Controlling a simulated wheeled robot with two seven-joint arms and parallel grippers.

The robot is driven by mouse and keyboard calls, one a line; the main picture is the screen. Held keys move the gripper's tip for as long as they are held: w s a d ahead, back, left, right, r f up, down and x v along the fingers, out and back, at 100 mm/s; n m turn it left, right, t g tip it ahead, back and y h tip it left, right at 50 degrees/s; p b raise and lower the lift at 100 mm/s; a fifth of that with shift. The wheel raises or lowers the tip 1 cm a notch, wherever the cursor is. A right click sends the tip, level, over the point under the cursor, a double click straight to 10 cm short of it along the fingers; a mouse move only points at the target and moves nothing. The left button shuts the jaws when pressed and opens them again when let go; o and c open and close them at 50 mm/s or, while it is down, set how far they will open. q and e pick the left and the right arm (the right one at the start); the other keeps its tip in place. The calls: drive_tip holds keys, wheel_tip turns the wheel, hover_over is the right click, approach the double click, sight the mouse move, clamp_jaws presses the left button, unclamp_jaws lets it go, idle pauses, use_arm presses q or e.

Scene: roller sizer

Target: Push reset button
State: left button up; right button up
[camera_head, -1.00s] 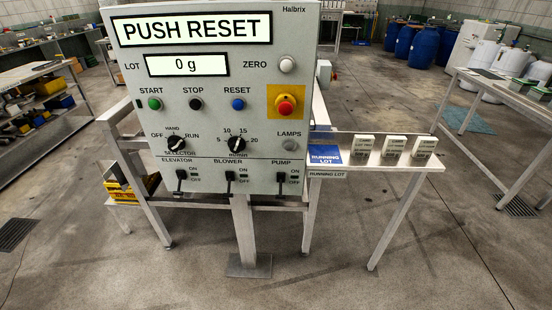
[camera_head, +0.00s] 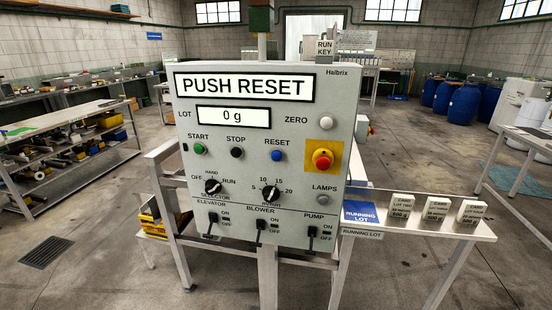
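The blue reset button (camera_head: 277,155) is on the grey control panel (camera_head: 225,150), under the label RESET and right of the black stop button (camera_head: 237,153) and green start button (camera_head: 200,149). The panel's upper display (camera_head: 246,87) reads PUSH RESET. A red emergency knob (camera_head: 322,159) on a yellow plate is right of the reset button. Neither of my grippers is in view.
Below the buttons are two rotary knobs and switches for elevator, blower and pump. A side shelf (camera_head: 397,226) at right holds a blue running lot card (camera_head: 360,212) and several small lot cards. Floor is clear in front at left.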

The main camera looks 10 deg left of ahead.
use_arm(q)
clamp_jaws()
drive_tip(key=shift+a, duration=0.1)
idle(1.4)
